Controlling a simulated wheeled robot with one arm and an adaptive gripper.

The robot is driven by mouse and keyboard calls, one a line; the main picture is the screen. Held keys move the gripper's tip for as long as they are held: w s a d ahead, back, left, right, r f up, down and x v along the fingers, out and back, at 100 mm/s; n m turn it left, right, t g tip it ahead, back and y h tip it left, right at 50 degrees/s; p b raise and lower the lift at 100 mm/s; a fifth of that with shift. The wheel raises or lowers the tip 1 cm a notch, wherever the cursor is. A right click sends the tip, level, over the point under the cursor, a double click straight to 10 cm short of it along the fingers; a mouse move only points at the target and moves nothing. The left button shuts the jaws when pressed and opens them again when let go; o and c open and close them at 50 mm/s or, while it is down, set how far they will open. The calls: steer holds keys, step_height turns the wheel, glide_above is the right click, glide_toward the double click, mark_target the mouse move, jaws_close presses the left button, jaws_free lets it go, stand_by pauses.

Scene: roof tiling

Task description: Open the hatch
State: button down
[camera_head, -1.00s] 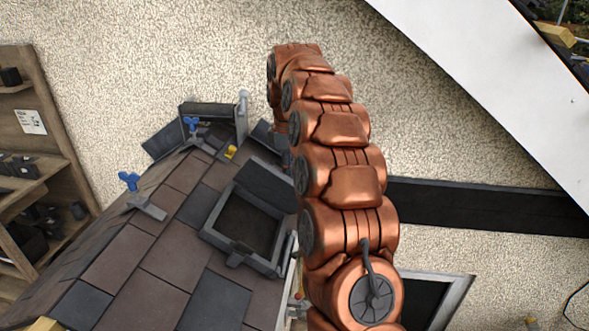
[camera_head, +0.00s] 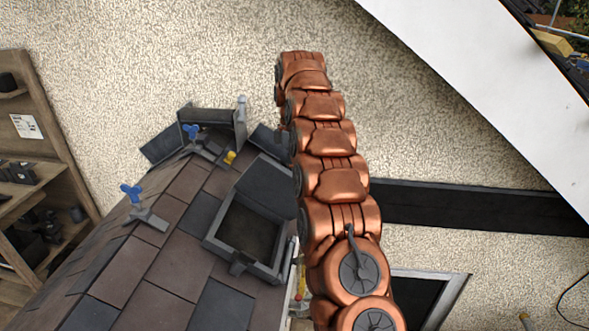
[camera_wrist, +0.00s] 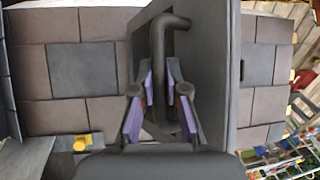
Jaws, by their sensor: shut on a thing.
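The roof hatch has a grey frame (camera_head: 218,249) set in the tiles, with a dark opening inside it. Its dark lid (camera_head: 265,190) stands raised at the far side of the frame, partly hidden by my arm. In the wrist view the lid (camera_wrist: 212,80) is a tall grey panel. A bent grey handle (camera_wrist: 158,45) sits on it. My gripper (camera_wrist: 160,85), with purple pads, is shut around the lower part of this handle. In the head view my gripper is hidden behind my copper arm.
Blue-handled clamps (camera_head: 131,193) and a yellow knob (camera_head: 229,156) sit along the roof ridge. A wooden shelf (camera_head: 35,150) stands at the left. A dark beam (camera_head: 470,208) runs along the wall at the right. Brown and grey tiles surround the hatch.

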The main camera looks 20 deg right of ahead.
stand_by(0.3)
steer(key=c, duration=1.2)
jaws_free()
steer(key=shift+s, duration=0.15)
